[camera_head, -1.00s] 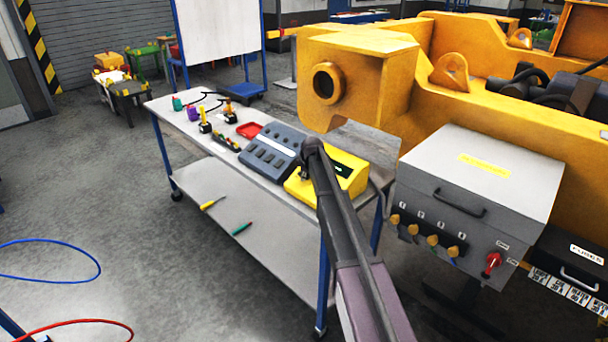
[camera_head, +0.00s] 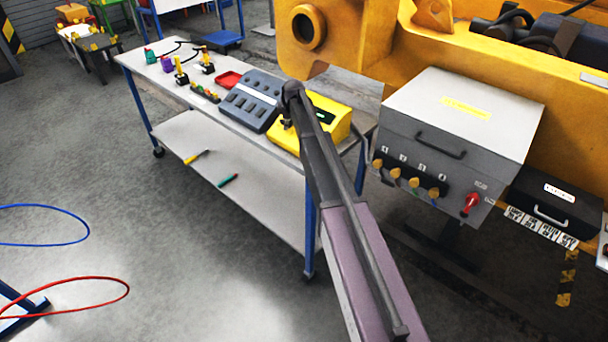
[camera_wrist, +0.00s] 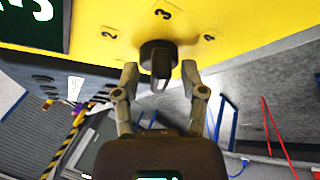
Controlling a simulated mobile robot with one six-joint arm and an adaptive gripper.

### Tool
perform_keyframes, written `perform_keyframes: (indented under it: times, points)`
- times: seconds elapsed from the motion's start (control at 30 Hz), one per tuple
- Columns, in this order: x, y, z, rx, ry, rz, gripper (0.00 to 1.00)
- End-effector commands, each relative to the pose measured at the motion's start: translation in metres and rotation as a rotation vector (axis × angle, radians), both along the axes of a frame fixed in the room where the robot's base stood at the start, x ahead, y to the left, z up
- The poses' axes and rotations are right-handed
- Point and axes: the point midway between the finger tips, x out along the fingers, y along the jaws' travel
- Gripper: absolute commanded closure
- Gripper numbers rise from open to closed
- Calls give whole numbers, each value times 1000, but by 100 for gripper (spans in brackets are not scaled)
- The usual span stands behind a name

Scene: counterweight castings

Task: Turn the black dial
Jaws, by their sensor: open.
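The black dial (camera_wrist: 158,60) sits on the yellow face of a box, with a bar-shaped grip standing out from it. Printed numbers, including 2 and 3, surround it. My gripper (camera_wrist: 160,76) is open, with one fingertip on each side of the dial; I cannot tell whether either touches it. The yellow box (camera_head: 338,118) stands on the near right end of the bench in the head view. There my arm covers part of the box, and the dial is hidden.
A grey keypad console (camera_head: 252,100) stands left of the box. A grey cabinet (camera_head: 462,115) with knobs and a red switch stands at right.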

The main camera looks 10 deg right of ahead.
Motion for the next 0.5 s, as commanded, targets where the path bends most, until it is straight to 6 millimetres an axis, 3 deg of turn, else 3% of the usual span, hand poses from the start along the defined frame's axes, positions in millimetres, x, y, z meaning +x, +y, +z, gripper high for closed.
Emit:
perform_keyframes:
  times: [0.5]
  points:
    - [3, 0, 1, -109, 150, 334, 46]
